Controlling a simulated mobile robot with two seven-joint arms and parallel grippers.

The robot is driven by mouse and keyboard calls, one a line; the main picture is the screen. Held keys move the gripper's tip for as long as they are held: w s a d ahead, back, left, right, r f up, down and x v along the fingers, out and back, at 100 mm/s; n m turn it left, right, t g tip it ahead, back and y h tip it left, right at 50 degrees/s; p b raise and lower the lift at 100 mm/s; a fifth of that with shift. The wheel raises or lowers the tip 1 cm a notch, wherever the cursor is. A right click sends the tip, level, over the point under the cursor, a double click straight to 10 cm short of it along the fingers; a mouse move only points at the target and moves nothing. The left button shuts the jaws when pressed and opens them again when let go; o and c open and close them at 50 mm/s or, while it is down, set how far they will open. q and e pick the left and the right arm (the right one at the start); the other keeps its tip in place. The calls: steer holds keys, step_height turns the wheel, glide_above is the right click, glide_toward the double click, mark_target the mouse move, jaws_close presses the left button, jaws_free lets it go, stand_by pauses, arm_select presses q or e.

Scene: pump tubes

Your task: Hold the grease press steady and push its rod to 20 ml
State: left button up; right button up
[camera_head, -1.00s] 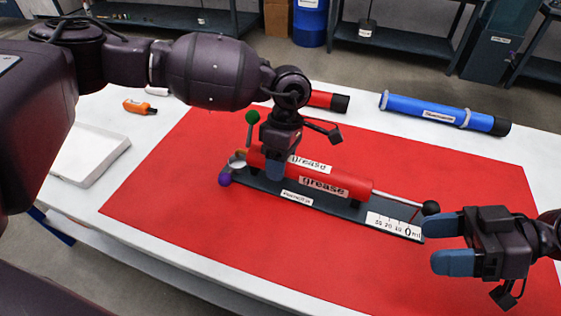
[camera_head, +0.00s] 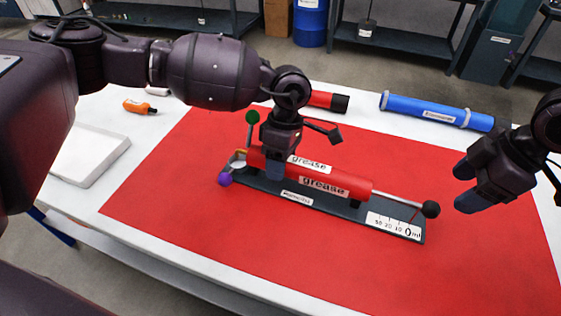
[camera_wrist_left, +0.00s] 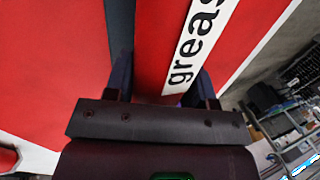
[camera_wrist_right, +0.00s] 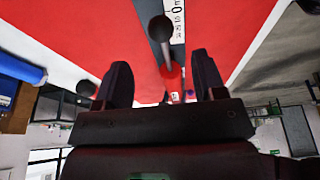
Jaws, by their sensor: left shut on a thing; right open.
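The red grease press (camera_head: 350,187) lies on a dark base (camera_head: 345,213) with a white scale (camera_head: 394,226) at its right end. Its thin rod (camera_head: 398,199) sticks out to the right and ends in a black ball knob (camera_head: 431,209). The red pointer stands near the 0 end of the scale. My left gripper (camera_head: 275,172) is shut on the press's red barrel; the barrel also fills the left wrist view (camera_wrist_left: 172,45) between the fingers. My right gripper (camera_head: 466,186) is open and empty, right of the knob and apart from it. The right wrist view shows the knob (camera_wrist_right: 160,28) ahead, between the finger lines.
A red mat (camera_head: 190,200) covers the table middle. A blue tube (camera_head: 425,109) and another red tube (camera_head: 325,100) lie behind. A white tray (camera_head: 92,155) and an orange object (camera_head: 139,107) are at the left. A green-knobbed lever (camera_head: 252,117) stands at the press's left end.

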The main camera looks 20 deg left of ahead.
mark_target(413, 202)
steer(key=shift+x, duration=4.5)
steer(key=shift+s, duration=0.1)
steer(key=shift+c, duration=0.5)
steer(key=c, duration=0.9)
steer(key=shift+o, duration=0.2)
steer(key=shift+a, duration=0.1)
steer(key=shift+a, duration=2.05)
steer(key=shift+d, duration=0.3)
steer(key=o, duration=1.1)
steer(key=shift+r, duration=0.1)
